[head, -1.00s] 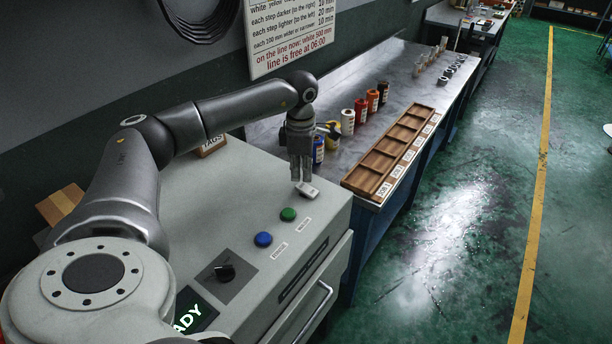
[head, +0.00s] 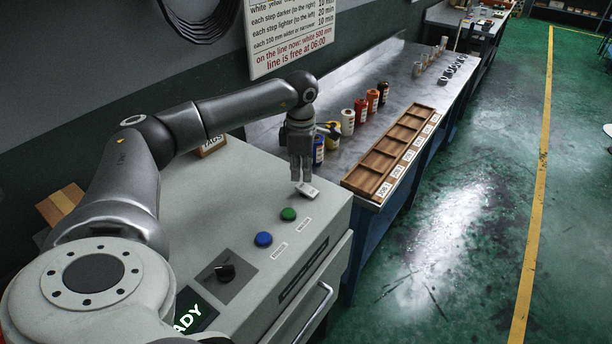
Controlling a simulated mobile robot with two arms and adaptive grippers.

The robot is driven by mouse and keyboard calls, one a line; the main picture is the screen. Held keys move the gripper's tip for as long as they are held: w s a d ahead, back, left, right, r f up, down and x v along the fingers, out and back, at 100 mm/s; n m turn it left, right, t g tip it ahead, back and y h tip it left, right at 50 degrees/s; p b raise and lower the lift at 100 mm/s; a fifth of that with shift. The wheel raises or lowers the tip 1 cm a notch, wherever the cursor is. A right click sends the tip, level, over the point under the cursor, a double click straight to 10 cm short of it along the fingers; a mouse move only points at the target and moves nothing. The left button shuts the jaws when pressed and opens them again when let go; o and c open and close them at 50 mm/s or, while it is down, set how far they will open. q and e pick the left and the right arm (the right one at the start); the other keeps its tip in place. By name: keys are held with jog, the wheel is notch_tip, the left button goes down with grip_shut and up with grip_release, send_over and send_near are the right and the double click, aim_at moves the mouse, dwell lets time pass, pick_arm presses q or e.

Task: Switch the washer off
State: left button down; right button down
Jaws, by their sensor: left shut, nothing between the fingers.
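The washer (head: 235,215) is a pale grey cabinet in the lower middle. A small white rocker switch (head: 308,190) sits near the far right corner of the top. My left gripper (head: 301,180) points down with its fingers shut, directly at this switch; I cannot tell whether it touches. The fingers partly cover the switch. My right gripper is not in view.
A grey bench (head: 340,100) beyond the washer carries a wooden sectioned tray (head: 377,197) and several coloured bottles, including a white one (head: 347,121). A box marked TAGS (head: 211,146) stands at the back. Green floor (head: 450,220) at right is clear.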

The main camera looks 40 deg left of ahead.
aim_at(302, 186)
pick_arm(q)
jog(key=shift+s+f+b, duration=0.1)
jog(key=shift+f+b, duration=0.75)
jog(key=shift+f, duration=0.45)
dwell(0.6)
jog(key=shift+r+p, duration=0.85)
jog(key=shift+r, duration=0.05)
jog(key=shift+r+p, duration=1.85)
jog(key=shift+r, duration=0.8)
jog(key=shift+f, duration=0.1)
